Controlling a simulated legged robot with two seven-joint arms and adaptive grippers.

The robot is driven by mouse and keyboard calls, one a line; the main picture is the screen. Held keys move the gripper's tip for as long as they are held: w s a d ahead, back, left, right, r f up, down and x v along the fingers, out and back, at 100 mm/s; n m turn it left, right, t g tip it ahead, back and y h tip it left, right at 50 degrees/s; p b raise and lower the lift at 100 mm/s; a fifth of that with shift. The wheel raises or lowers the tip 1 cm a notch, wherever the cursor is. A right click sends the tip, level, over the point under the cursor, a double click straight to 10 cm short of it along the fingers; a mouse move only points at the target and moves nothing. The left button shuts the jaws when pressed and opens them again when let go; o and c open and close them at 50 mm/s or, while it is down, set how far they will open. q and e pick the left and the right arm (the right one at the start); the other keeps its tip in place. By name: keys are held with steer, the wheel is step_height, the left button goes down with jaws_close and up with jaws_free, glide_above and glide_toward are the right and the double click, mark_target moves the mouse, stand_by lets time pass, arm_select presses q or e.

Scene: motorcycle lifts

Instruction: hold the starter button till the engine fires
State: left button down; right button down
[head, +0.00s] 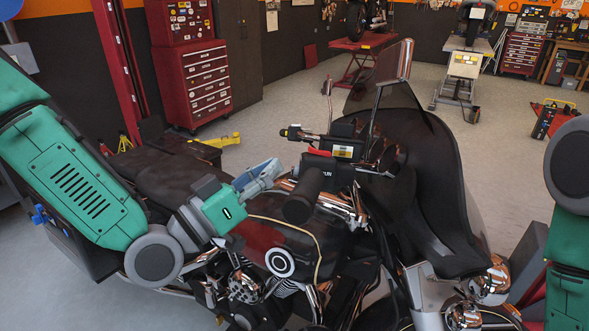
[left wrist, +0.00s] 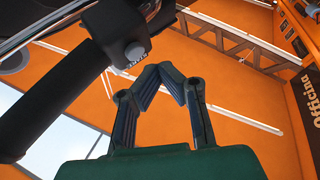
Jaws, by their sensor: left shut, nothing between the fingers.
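The motorcycle's near handlebar carries a black grip (head: 303,196) and a black switch housing (head: 328,165) with a red switch (head: 319,152) on top and lettering that seems to read RUN. In the left wrist view the grip (left wrist: 50,100) runs down to the left, and the housing shows a small round grey knob (left wrist: 137,52) beside a pale label, too small to read surely. My left gripper (head: 280,167) is shut and empty, just left of the housing. Its joined fingertips (left wrist: 166,70) appear close to the knob; I cannot tell whether they touch. My right gripper is out of view.
The motorcycle's tank (head: 275,245), windscreen (head: 380,80) and mirror stalks (head: 329,100) surround the handlebar. A red tool cabinet (head: 192,85) stands behind. Other lifts (head: 365,58) are at the back. The floor between is largely clear.

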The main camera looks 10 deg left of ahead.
arm_select(q)
steer(key=a, duration=0.3)
steer(key=s+a, duration=0.1)
steer(key=shift+a+r+p, duration=0.25)
steer(key=shift+a+p, duration=0.05)
steer(key=shift+w, duration=0.1)
steer(key=s+f+n+g+y+b, duration=0.1)
steer(key=s+f+g+y+b, duration=0.25)
steer(key=f, duration=1.15)
steer(key=s+f+n+g+y+b, duration=0.1)
steer(key=s+f+g+y+b, duration=0.25)
steer(key=f, duration=1.15)
steer(key=s+a+f+g+y+b, duration=0.3)
steer(key=s+a+f, duration=0.3)
steer(key=s+f, duration=0.4)
steer(key=s+a+f+n+g+y+b, duration=0.1)
steer(key=s+a+f+g+y+b, duration=0.2)
steer(key=s+f, duration=0.7)
steer(key=a+g, duration=0.2)
steer(key=shift+s+a+f+g, duration=0.3)
steer(key=shift+s+a+g, duration=0.05)
steer(key=shift+g, duration=0.05)
